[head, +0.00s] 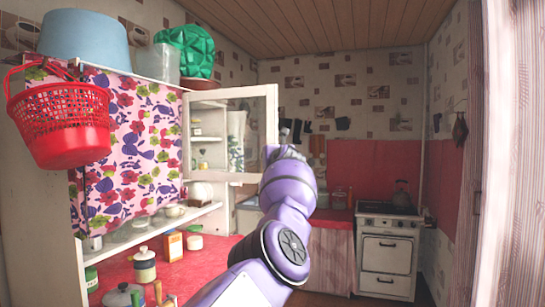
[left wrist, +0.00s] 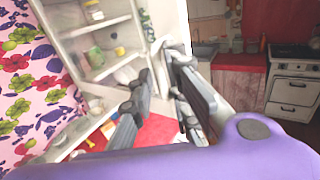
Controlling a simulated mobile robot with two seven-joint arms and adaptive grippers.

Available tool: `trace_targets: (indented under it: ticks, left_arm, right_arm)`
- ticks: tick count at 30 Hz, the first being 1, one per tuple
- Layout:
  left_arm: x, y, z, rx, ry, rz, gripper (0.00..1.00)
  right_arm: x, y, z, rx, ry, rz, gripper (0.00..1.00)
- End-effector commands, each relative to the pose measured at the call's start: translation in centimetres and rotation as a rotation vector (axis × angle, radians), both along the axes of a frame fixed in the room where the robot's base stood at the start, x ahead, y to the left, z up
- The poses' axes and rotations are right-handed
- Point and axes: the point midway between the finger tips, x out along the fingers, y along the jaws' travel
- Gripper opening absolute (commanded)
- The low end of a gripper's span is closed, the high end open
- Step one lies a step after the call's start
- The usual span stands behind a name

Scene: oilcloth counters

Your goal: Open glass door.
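The glass door (head: 273,130) is a white-framed pane on the wall cupboard beside the flowered curtain. It stands swung out, and cupboard shelves (left wrist: 95,25) with small jars show in the left wrist view. My left gripper (head: 290,132) is at the free right edge of the door in the head view. In the left wrist view, the fingers of my left gripper (left wrist: 156,72) are spread apart near the white door frame. I cannot tell whether they touch it. My right gripper is in neither view.
A shelf and red counter (head: 215,250) with jars, a pot and a box lie below the cupboard. A red basket (head: 62,125) hangs at the left. A white stove (head: 388,250) with a kettle stands at the back right. Floor is free before it.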

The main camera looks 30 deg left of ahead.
Motion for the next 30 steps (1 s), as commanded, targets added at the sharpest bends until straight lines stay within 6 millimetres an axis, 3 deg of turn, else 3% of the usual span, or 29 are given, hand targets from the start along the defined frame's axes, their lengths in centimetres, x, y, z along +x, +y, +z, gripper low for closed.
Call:
trace_targets:
  ticks: [1, 3, 18, 30]
  left_arm:
    - [-0.9, 1.5, 0.3, 0.002, -0.001, 0.025, 0.21]
    - [-0.9, 1.5, 0.3, 0.002, -0.001, 0.025, 0.27]
    - [-0.9, 1.4, 0.4, 0.001, -0.005, 0.022, 0.27]
    - [-2.3, -0.9, 0.4, -0.002, -0.009, 0.018, 0.27]
  right_arm:
    - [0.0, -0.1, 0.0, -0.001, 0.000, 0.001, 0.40]
    - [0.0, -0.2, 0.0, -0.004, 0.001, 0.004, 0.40]
    - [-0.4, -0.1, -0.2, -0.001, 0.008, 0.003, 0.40]
    - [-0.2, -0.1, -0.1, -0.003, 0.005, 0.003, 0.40]
